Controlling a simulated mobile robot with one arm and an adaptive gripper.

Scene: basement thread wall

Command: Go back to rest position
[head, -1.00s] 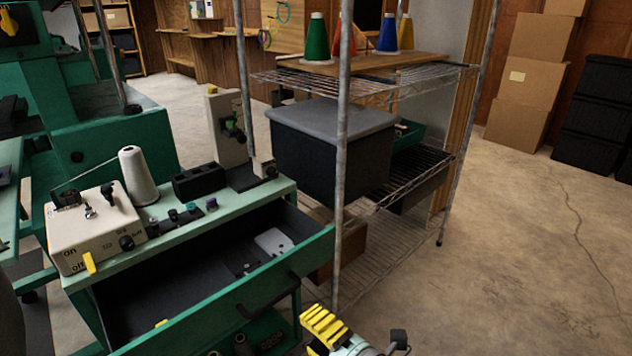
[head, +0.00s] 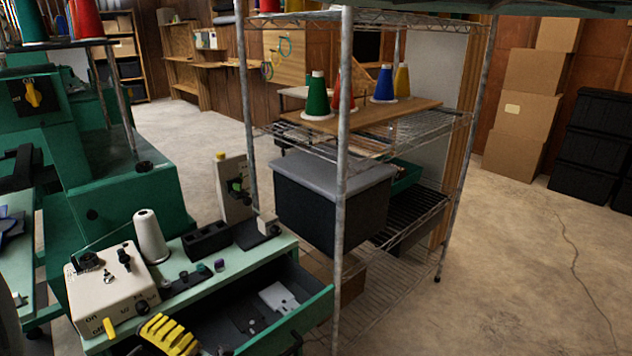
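A yellow ribbed part of what looks like my gripper (head: 168,335) shows at the bottom edge of the head view. It is in front of the open drawer (head: 222,322) of the green bench and right of the cream control box (head: 108,292). Most of the gripper is cut off by the frame or hidden, so its opening and any held thing cannot be seen. The drawer holds a light grey plate (head: 279,297) and a few small parts.
A white thread cone (head: 151,237) and a black block (head: 208,240) stand on the bench. A wire shelf rack (head: 343,170) with thread cones and a dark lidded bin (head: 332,205) stands close by on the right. Open concrete floor (head: 520,270) lies farther right.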

